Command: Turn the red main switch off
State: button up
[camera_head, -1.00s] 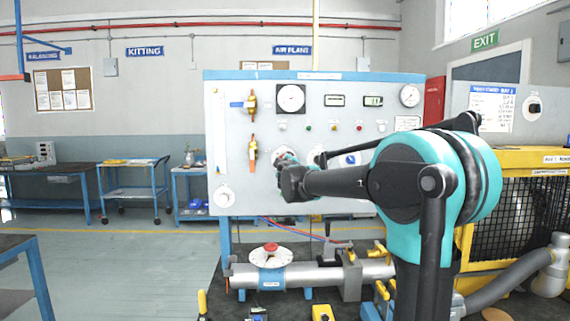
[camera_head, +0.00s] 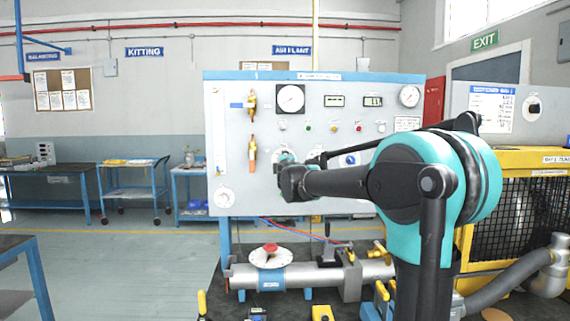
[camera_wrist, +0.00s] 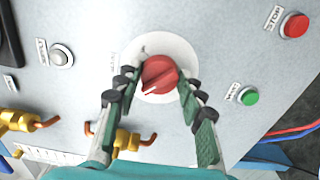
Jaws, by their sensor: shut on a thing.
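The red main switch (camera_wrist: 158,74) is a round red knob on a pale round plate (camera_wrist: 180,50) on the grey panel, seen in the wrist view. A white pointer line on it slants toward the lower left of that view. My gripper (camera_wrist: 160,82) has its two dark green fingers on either side of the knob and is shut on it. In the head view my gripper (camera_head: 287,165) is at the lower middle of the panel (camera_head: 235,180), and the red knob is hidden behind it.
In the wrist view, a red stop button (camera_wrist: 294,25), a green button (camera_wrist: 250,96) and brass valve fittings (camera_wrist: 22,121) lie around the switch. In the head view, gauges (camera_head: 291,98) sit above my gripper, and a pipe (camera_head: 310,275) with a red-knobbed valve runs below.

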jog(key=o, duration=1.2)
jog(key=shift+c, duration=0.2)
jog(key=s, duration=1.2)
